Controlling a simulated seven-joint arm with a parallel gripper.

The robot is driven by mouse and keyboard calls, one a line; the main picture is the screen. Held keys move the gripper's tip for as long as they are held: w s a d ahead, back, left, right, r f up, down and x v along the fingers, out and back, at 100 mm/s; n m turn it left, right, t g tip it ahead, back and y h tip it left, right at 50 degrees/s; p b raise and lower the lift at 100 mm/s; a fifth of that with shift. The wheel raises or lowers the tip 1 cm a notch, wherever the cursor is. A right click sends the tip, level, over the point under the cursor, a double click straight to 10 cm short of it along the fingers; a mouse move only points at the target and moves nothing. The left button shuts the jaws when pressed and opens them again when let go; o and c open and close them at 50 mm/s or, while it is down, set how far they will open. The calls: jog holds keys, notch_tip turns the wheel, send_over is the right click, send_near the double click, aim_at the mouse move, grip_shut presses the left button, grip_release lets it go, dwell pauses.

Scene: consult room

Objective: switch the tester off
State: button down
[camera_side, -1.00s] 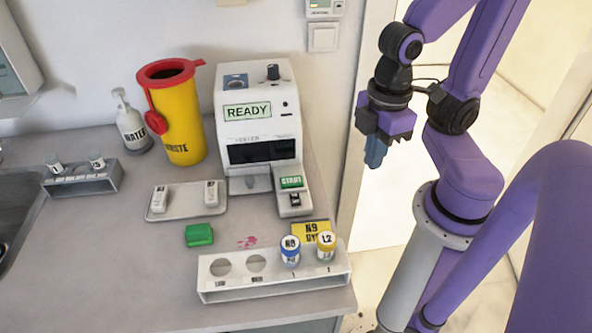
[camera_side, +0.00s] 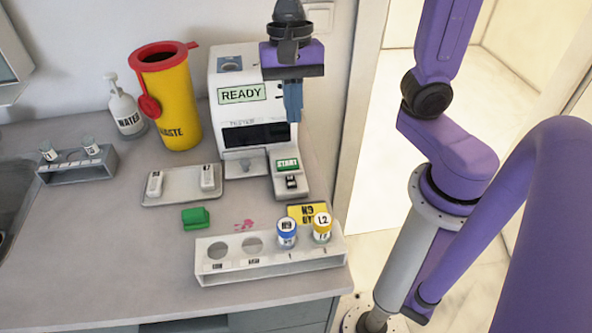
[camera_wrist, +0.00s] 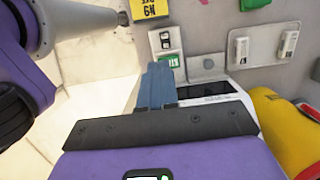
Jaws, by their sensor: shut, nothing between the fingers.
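The tester (camera_side: 228,130) is a white machine at the back of the counter, its screen reading READY (camera_side: 241,94). On its front right foot are a green START button (camera_side: 288,164) and a small black rocker switch (camera_side: 291,182). The switch (camera_wrist: 165,40) and START button (camera_wrist: 171,60) also show in the wrist view, beyond my fingertips. My gripper (camera_side: 293,115) is shut and empty, its blue fingers pointing down in front of the tester's upper right, above the button and apart from it in the picture. It hides the tester's top right. I cannot tell which way the switch is set.
A yellow waste bin (camera_side: 172,105) and water bottle (camera_side: 126,110) stand left of the tester. A tray (camera_side: 182,197) and green block (camera_side: 195,217) lie in front. A white rack (camera_side: 270,264) holds two capped vials near the front edge, beside a yellow card (camera_side: 301,212).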

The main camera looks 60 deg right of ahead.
aim_at(297, 185)
jog(key=f, duration=0.4)
jog(key=s+a+f, duration=0.1)
jog(key=f, duration=0.4)
jog(key=s+f, duration=0.1)
jog(key=f, duration=0.3)
jog(key=shift+a+f, duration=0.25)
jog(key=shift+a, duration=0.15)
jog(key=shift+f, duration=0.1)
